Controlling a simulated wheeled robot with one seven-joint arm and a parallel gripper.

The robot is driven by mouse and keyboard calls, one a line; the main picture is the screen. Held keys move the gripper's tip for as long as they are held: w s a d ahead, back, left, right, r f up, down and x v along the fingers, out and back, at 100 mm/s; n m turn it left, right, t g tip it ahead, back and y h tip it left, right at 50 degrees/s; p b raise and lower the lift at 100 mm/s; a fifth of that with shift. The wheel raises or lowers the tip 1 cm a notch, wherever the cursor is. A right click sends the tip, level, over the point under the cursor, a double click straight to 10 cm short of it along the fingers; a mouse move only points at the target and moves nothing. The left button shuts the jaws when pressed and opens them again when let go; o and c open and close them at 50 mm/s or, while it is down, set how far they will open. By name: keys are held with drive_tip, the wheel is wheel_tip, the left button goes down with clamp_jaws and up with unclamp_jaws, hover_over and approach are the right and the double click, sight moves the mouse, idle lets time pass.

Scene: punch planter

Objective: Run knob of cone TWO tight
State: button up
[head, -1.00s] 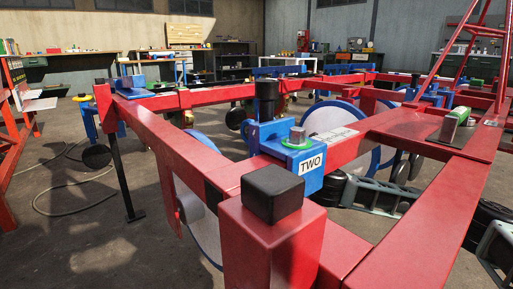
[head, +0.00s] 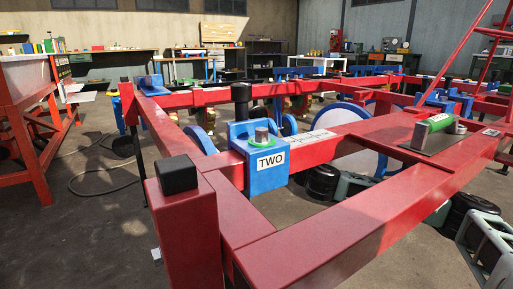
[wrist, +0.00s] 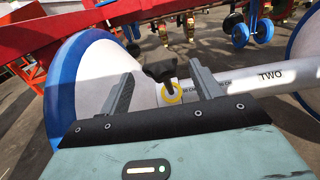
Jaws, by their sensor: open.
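In the wrist view a black knob (wrist: 160,70) with a yellow ring (wrist: 172,94) sits on a pale grey bar (wrist: 235,85) marked TWO. A white cone (wrist: 85,75) with a blue rim is at the bar's left. My gripper (wrist: 161,80) is open, its two grey fingers apart to either side of the knob in the picture. I cannot tell whether they touch it. In the head view a blue block (head: 265,182) labelled TWO sits on the red frame, with a grey bolt and green ring on top. The gripper cannot be made out there.
The red frame (head: 330,215) spans the foreground, with a black-capped post (head: 180,225) at its near corner. A white disc (head: 345,160) with a blue rim stands under it. A red stand (head: 35,165) is at the left. Open floor (head: 95,230) lies at the lower left.

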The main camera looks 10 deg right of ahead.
drive_tip(key=b+x, duration=0.1)
drive_tip(key=x, duration=0.1)
drive_tip(key=b+x, duration=0.1)
drive_tip(key=x, duration=0.2)
drive_tip(key=shift+w+a+f+b, duration=0.1)
drive_tip(key=shift+f+b, duration=0.1)
drive_tip(key=shift+b, duration=0.2)
drive_tip(key=shift+w+a+r, duration=0.15)
drive_tip(key=shift+w+r, duration=0.05)
drive_tip(key=shift+w, duration=0.5)
drive_tip(key=c, duration=1)
